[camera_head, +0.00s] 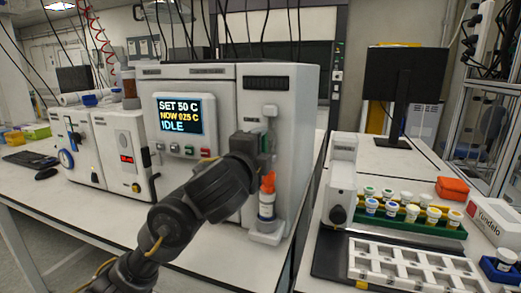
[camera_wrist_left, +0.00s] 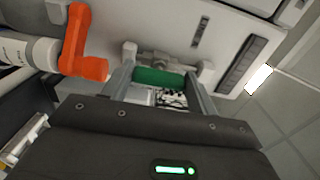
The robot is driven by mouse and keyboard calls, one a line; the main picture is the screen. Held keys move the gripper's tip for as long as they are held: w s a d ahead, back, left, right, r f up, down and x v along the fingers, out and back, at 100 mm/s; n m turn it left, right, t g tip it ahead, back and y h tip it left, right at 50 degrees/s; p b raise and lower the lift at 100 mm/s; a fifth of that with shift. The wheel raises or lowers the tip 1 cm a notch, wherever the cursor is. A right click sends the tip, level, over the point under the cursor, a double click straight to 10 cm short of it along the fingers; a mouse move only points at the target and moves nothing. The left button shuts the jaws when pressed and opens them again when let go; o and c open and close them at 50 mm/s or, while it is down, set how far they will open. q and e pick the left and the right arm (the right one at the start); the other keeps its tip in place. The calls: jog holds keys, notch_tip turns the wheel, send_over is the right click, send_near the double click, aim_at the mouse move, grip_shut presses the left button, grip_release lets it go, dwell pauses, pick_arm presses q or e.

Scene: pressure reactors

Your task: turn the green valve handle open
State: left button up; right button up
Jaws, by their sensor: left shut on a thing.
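The green valve handle (camera_wrist_left: 158,77) lies between the two fingers of my left gripper (camera_wrist_left: 163,84) in the left wrist view. The gripper is shut on it. The handle sits on a grey valve fitting on the white reactor's front panel. In the head view my left gripper (camera_head: 254,146) reaches the right part of the reactor (camera_head: 280,100), and only a small bit of green (camera_head: 265,144) shows beside it. My right gripper is not in view.
An orange handle (camera_wrist_left: 86,50) on a white cylinder is close beside the gripper; it also shows just below it in the head view (camera_head: 268,182). The reactor display (camera_head: 180,115) reads SET 50 C, NOW 025 C, IDLE. A rack of capped vials (camera_head: 420,226) stands on the right bench.

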pick_arm(q)
jog(key=o, duration=1)
jog(key=p+v, duration=0.2)
jog(key=v, duration=0.8)
jog(key=shift+s+a, duration=0.15)
jog(key=shift+s, duration=0.2)
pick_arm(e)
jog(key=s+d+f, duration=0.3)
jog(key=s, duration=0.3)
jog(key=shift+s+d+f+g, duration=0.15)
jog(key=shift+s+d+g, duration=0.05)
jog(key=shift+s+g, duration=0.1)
pick_arm(q)
jog(key=shift+r+p, duration=0.15)
jog(key=shift+p, duration=0.15)
